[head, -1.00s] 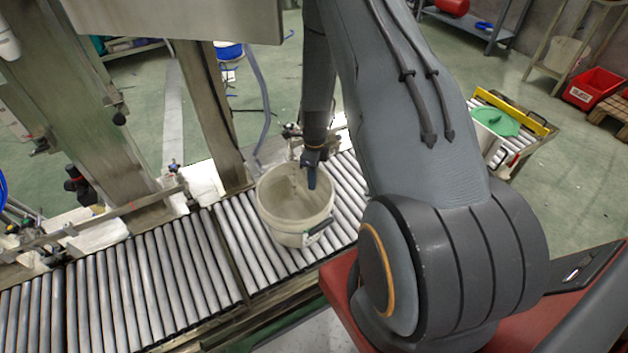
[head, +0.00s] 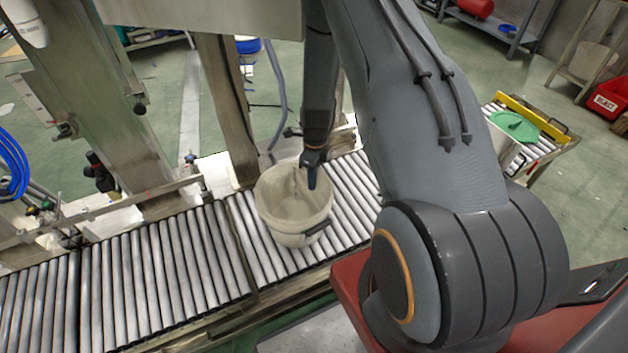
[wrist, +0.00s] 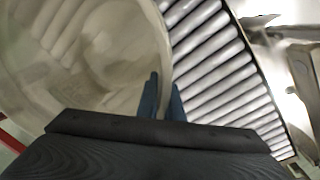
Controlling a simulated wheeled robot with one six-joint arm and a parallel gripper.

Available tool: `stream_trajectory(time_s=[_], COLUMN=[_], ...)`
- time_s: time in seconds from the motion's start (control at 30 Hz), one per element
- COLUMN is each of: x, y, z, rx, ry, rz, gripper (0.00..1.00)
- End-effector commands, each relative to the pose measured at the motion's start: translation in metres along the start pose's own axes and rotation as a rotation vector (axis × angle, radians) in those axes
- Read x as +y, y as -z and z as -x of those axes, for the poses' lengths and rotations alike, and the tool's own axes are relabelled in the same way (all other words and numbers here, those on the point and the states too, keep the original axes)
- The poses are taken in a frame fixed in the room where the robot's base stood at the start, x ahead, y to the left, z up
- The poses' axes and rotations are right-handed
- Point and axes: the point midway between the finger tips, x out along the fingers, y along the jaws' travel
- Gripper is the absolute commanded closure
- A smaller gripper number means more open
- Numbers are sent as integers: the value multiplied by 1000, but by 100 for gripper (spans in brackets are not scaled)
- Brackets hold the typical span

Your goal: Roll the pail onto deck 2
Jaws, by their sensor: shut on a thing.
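The pail (head: 285,222), an open off-white bucket with a dark handle grip on its front right side, stands upright on the right-hand roller section (head: 350,203) in the head view. It is just right of the seam between sections; the left-hand roller section (head: 130,285) is bare. My gripper (head: 311,178) is at the pail's back right rim. In the wrist view the two dark blue fingertips (wrist: 163,97) straddle the pail wall (wrist: 100,90), shut on it. I cannot see which section is marked deck 2.
Metal posts (head: 227,110) and a rail with fittings stand along the conveyor's far side. A separate roller stand at the right holds a container with a green lid (head: 514,127). A red bin (head: 607,99) is on the floor at the far right.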

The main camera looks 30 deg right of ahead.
Motion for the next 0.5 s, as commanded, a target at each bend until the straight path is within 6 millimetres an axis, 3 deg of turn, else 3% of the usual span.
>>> stream_trajectory(time_s=[0.03,0.07,0.17,0.5], x=[-1,-1,-1,-1], y=[0,0,0,0], z=[0,0,0,3], rx=[-1,-1,-1,-1], ry=[2,2,1,1], rz=[0,0,0,0], gripper=[100,88,72,72])
